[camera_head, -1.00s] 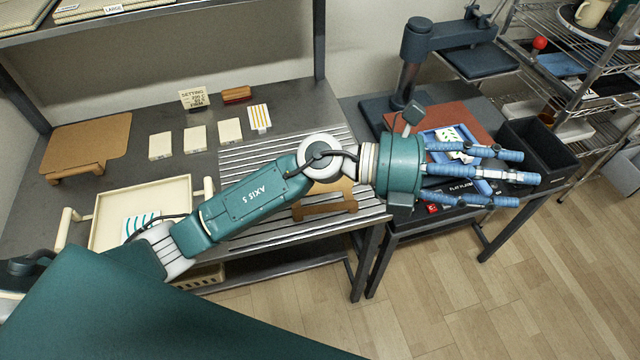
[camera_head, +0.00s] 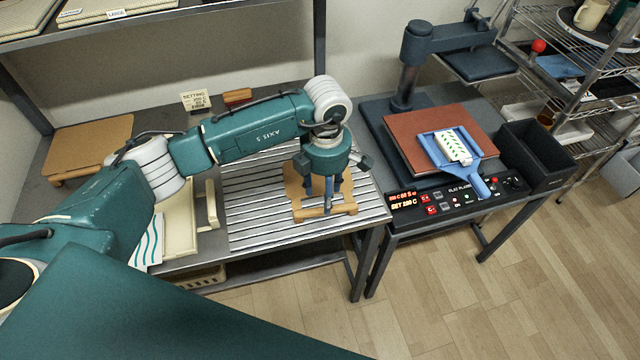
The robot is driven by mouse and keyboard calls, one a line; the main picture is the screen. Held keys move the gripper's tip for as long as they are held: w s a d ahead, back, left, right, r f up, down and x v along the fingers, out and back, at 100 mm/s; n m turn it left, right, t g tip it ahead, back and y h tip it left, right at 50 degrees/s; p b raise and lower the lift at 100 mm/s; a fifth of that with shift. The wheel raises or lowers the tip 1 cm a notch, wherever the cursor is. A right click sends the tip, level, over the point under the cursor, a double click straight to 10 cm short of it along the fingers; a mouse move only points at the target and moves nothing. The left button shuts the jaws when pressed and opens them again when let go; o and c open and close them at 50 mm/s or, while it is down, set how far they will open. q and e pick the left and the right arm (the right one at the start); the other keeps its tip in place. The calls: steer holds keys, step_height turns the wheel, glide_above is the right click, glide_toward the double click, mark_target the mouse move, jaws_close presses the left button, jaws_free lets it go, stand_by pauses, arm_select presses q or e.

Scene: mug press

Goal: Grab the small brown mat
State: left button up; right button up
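The small brown mat (camera_head: 299,199) lies on the slatted metal rack, with a light wooden bar along its front edge. My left gripper (camera_head: 322,202) points straight down over the mat, its blue fingers at or close to the front part. The fingers look apart, but I cannot tell whether they are closed on the mat or its bar. The arm and gripper hide part of the mat. A larger brown mat (camera_head: 92,143) lies at the far left of the table. My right gripper is not in view.
To the right, a blue paddle (camera_head: 437,152) carrying a white-green block (camera_head: 456,146) rests on a brown pad (camera_head: 410,125) at the press (camera_head: 418,45). A black bin (camera_head: 537,158) stands beside it. A cream tray (camera_head: 180,238) is partly hidden at left.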

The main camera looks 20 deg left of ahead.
arm_select(q)
steer(key=shift+s+d+f+p, duration=0.1)
steer(key=shift+f+p, duration=0.35)
steer(key=shift+f, duration=0.15)
step_height(320, 180, down, 4)
steer(key=shift+s+d+r+p, duration=0.1)
steer(key=shift+d+r+p, duration=0.1)
steer(key=shift+p, duration=0.65)
steer(key=shift+f, duration=0.45)
steer(key=shift+c, duration=0.5)
jaws_close()
